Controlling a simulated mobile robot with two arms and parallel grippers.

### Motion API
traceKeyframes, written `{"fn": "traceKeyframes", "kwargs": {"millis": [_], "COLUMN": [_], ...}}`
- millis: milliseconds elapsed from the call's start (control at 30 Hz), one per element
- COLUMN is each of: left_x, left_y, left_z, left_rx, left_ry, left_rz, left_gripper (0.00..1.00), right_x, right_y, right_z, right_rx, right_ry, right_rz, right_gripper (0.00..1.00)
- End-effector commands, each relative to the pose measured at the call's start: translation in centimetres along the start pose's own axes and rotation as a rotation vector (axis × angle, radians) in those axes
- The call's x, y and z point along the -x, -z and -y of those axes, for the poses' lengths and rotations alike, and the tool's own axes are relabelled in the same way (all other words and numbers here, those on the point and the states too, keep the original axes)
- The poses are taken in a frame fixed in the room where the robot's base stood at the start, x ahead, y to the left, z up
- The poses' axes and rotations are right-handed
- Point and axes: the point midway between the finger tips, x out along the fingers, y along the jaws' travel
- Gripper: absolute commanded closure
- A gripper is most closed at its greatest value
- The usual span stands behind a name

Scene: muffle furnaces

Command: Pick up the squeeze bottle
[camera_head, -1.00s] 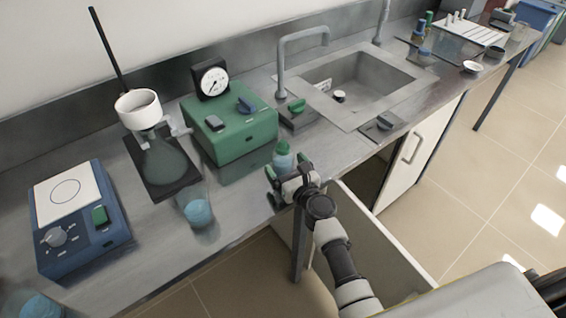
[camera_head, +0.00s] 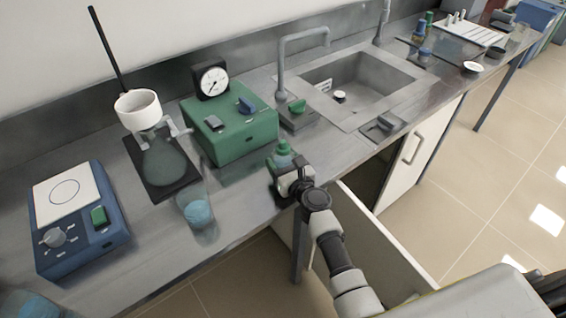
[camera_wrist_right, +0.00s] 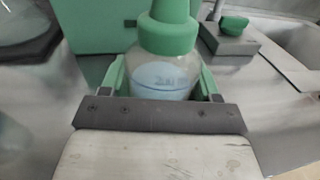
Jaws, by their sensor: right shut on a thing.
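The squeeze bottle (camera_head: 284,156) has a green cap and a pale blue body, and stands upright at the front of the bench, in front of the green box. My right gripper (camera_head: 282,172) is at the bottle, shut on it. In the right wrist view the bottle (camera_wrist_right: 160,78) sits between the two green fingers of the gripper (camera_wrist_right: 160,85), with its green cap above them. Its lower part is hidden behind the gripper body. I cannot tell whether its base touches the bench. My left gripper is not in view.
The green box (camera_head: 232,128) with a gauge stands behind the bottle. A beaker with blue liquid (camera_head: 198,212) and a flask with a white funnel (camera_head: 160,160) are to the left. A blue hotplate (camera_head: 78,222) is further left. The sink (camera_head: 350,90) is at the right.

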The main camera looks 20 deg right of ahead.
Motion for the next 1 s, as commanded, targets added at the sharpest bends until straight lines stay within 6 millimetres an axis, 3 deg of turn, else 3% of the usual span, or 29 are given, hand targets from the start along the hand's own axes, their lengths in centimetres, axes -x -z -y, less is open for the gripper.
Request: {"fn": "traceKeyframes", "kwargs": {"millis": [367,667,1000], "left_x": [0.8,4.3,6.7], "left_y": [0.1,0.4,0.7], "left_z": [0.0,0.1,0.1], "left_rx": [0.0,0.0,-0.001], "left_ry": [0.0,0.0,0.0], "left_rz": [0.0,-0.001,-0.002], "left_gripper": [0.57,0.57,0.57], "right_x": [0.0,0.2,6.0], "right_y": [-1.0,-5.2,-9.2], "right_z": [0.0,0.1,5.4], "right_rx": [0.001,0.002,0.003], "right_ry": [0.0,0.001,0.002], "right_rz": [0.002,0.001,0.001], "right_gripper": [0.89,0.89,0.89]}}
